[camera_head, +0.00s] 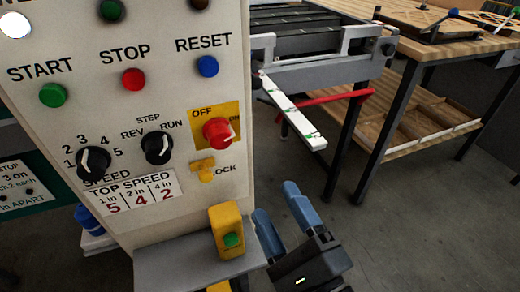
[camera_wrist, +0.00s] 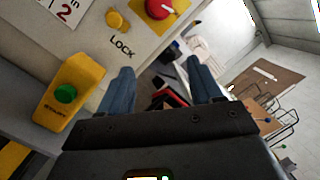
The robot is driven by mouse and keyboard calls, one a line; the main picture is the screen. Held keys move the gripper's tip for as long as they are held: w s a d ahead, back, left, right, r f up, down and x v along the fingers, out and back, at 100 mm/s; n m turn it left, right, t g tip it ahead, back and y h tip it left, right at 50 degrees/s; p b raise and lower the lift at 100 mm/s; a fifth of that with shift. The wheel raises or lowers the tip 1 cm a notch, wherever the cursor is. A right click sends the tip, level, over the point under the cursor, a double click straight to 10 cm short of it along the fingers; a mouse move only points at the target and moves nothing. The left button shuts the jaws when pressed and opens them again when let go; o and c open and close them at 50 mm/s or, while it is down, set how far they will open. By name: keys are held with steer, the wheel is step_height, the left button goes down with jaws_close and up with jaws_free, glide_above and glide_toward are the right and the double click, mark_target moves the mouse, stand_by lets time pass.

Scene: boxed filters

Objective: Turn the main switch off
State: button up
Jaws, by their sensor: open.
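The main switch (camera_head: 217,132) is a red rotary knob on a yellow plate (camera_head: 201,115) at the right edge of the grey control panel. OFF is printed at the plate's top, and the knob's white mark points right. In the wrist view the red knob (camera_wrist: 160,8) is partly cut off at the top edge. My gripper (camera_head: 279,203) is open and empty, with blue fingers, below and to the right of the knob and apart from it. It also shows in the wrist view (camera_wrist: 160,85). A yellow lock tab (camera_head: 203,169) sits just under the switch.
A yellow box with a green button (camera_head: 227,230) stands on a grey ledge (camera_head: 180,265) left of my gripper. The panel also has a speed knob (camera_head: 94,161) and a step knob (camera_head: 157,146). A white-topped bar (camera_head: 295,112) juts out right of the panel. A wooden bench (camera_head: 440,45) stands behind.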

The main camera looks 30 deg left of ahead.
mark_target(224, 143)
steer(key=w+a+r, duration=0.1)
steer(key=a, duration=0.2)
steer(key=w+a+r+g+y+p, duration=0.1)
steer(key=a+r, duration=0.1)
steer(key=a, duration=0.2)
steer(key=w+a+r+y, duration=0.1)
steer(key=a+r, duration=0.1)
steer(key=a, duration=0.2)
steer(key=shift+w+r+g+p, duration=0.25)
steer(key=shift+w+g+p, duration=0.05)
steer(key=c, duration=1.1)
